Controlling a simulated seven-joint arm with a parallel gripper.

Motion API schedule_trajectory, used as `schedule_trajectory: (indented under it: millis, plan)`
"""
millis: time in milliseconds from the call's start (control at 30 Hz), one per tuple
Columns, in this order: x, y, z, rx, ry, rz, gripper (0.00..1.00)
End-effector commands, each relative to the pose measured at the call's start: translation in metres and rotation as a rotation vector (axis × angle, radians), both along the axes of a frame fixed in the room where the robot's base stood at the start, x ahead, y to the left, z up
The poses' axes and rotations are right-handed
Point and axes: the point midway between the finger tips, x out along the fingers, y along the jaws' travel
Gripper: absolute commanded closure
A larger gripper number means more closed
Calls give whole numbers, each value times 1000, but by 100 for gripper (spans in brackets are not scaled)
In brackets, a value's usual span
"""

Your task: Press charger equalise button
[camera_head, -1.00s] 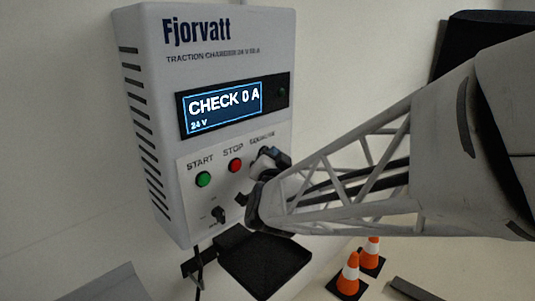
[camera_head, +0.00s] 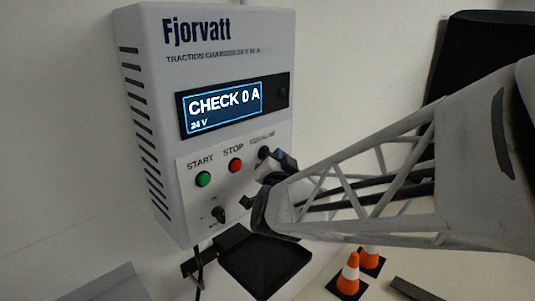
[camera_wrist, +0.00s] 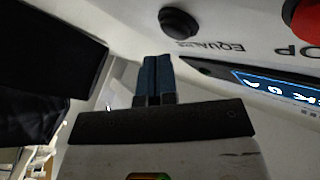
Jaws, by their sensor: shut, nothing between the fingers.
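The charger (camera_head: 150,110) is a grey wall box marked Fjorvatt, and its display (camera_head: 222,107) reads CHECK 0 A and 24 V. The black round equalise button (camera_head: 264,153) sits under its EQUALISE label, right of the red stop button (camera_head: 235,165) and green start button (camera_head: 203,179). It also shows in the wrist view (camera_wrist: 179,22), upside down, with its label below. My gripper (camera_head: 284,158) is shut and empty, just right of the equalise button. In the wrist view its blue fingertips (camera_wrist: 156,62) are together, and a gap shows between them and the button.
A black knob (camera_head: 219,214) is low on the panel. A black shelf (camera_head: 265,262) juts out below the charger, with a cable beside it. Orange cones (camera_head: 350,272) stand at lower right. A dark covered object (camera_head: 485,60) is at upper right.

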Motion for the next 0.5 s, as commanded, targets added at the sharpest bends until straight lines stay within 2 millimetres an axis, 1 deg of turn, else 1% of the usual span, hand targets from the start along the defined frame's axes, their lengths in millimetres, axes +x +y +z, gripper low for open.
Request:
schedule_trajectory:
  millis: [333,500]
  plan:
    - [0,0,0,0,1,1,100]
    - [-4,-4,0,0,0,0,100]
